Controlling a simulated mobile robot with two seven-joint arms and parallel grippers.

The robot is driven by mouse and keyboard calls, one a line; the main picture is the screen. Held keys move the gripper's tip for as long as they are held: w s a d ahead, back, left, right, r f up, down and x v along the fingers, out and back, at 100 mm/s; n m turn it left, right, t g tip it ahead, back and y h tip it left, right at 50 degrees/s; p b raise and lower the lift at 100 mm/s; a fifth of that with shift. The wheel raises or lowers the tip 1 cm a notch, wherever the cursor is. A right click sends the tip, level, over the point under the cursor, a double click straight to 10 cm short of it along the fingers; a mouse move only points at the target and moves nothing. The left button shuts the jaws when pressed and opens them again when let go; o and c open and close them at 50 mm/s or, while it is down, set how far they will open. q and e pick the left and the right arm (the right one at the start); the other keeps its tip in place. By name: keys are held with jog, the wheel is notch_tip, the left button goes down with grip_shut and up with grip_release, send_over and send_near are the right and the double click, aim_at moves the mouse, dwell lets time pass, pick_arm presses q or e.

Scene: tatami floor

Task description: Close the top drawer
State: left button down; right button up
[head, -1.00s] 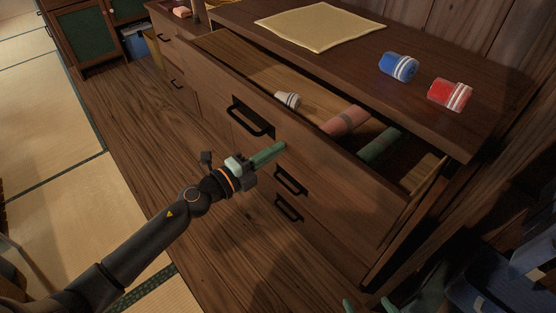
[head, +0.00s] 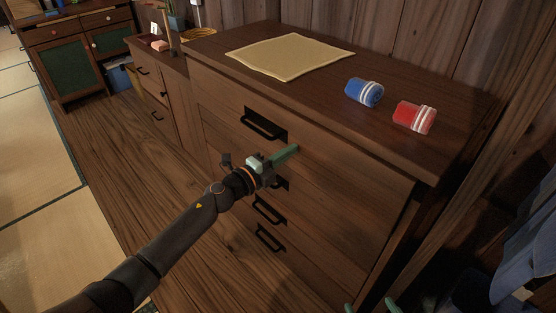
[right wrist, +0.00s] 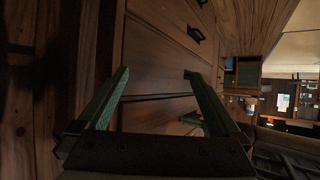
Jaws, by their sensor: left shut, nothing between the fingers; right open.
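The wooden chest's top drawer (head: 335,155) has a dark handle (head: 264,125) on its front. In the head view its front looks flush with the chest and no gap or inside shows. My left gripper (head: 296,148) is shut and empty, its green fingertips at the drawer front, right of and below the handle. They look to be touching it, but I cannot tell for sure. My right gripper (right wrist: 157,72) is open and empty in the right wrist view, facing the chest front. Only its green tips show at the head view's bottom edge.
A yellow cloth (head: 290,54), a blue rolled item (head: 362,92) and a red rolled item (head: 412,117) lie on the chest top. Lower drawers with dark handles (head: 270,238) are below. A green-doored cabinet (head: 82,62) stands far left. The wooden floor in front is clear.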

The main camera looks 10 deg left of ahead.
pick_arm(q)
jog(key=shift+w+d+r, duration=0.25)
jog(key=shift+w+d, duration=0.15)
jog(key=shift+w, duration=0.25)
pick_arm(e)
jog(key=shift+w+d+r+t, duration=0.15)
jog(key=shift+w+r+t, duration=0.4)
jog(key=shift+r, duration=0.25)
pick_arm(q)
jog(key=shift+r, duration=0.1)
pick_arm(e)
jog(key=shift+s+f, duration=0.1)
jog(key=shift+f, duration=0.05)
